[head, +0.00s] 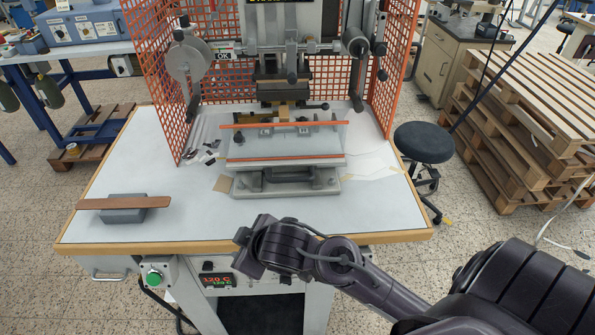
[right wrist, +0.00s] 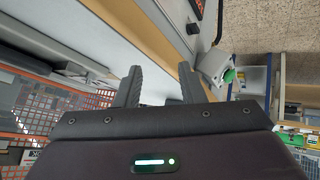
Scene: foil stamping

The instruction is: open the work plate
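The work plate (head: 285,145) is a pale flat plate with an orange strip along its far edge and another along its near edge. It sits on the grey base (head: 290,183) of the stamping press, below the press head (head: 283,68). My right gripper (head: 247,246) is at the table's front edge, nearer to me than the plate and apart from it. In the right wrist view its two fingers (right wrist: 160,70) stand apart with nothing between them. My left gripper is not in view.
A brown strip on a dark grey block (head: 125,216) lies at the table's left. Orange mesh guards (head: 168,65) flank the press. A green button (head: 154,277) and a red display (head: 217,280) are below the table edge. The white tabletop (head: 120,165) left of the press is mostly clear.

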